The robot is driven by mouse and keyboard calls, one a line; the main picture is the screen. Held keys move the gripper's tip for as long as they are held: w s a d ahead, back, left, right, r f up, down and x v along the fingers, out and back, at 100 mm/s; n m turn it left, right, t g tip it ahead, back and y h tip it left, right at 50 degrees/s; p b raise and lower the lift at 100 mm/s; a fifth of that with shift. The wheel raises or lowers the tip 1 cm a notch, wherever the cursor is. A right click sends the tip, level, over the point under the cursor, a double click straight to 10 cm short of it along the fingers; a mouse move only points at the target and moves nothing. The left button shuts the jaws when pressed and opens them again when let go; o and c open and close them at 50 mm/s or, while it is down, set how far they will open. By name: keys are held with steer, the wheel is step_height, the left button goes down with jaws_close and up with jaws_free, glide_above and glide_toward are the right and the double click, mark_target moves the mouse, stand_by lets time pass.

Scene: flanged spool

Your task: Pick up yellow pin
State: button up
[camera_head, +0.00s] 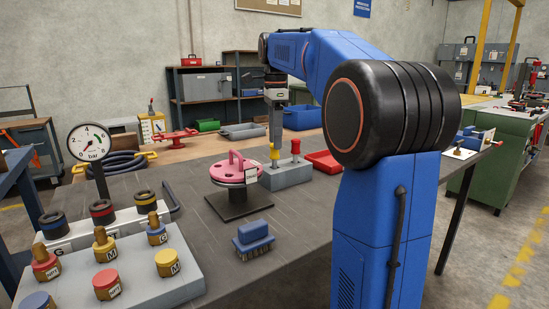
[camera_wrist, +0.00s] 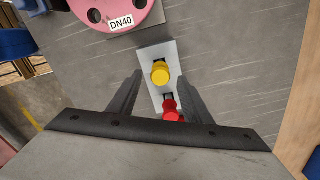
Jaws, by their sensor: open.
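The yellow pin (camera_head: 274,154) stands upright in a grey block (camera_head: 287,177) on the dark table. It also shows in the wrist view (camera_wrist: 160,73), with its round yellow head ahead of the fingers. A red pin (camera_head: 295,148) stands in the same block to its right; in the wrist view the red pin (camera_wrist: 171,108) lies nearer my gripper, between the fingers. My gripper (camera_wrist: 157,83) is open and empty, pointing down above the block. In the head view my gripper (camera_head: 275,130) hangs just above the yellow pin. The fingers' exact height over it is hard to judge.
A pink flanged spool (camera_head: 234,167) labelled DN40 stands close left of the block. A blue brush (camera_head: 253,240) lies in front. A pressure gauge (camera_head: 90,143) and a grey panel of coloured knobs (camera_head: 130,275) are at left. A red tray (camera_head: 325,161) lies behind right.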

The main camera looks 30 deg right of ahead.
mark_target(275, 163)
steer(key=shift+f, duration=1.8)
jaws_close()
steer(key=c, duration=1.1)
jaws_free()
steer(key=shift+c, duration=0.2)
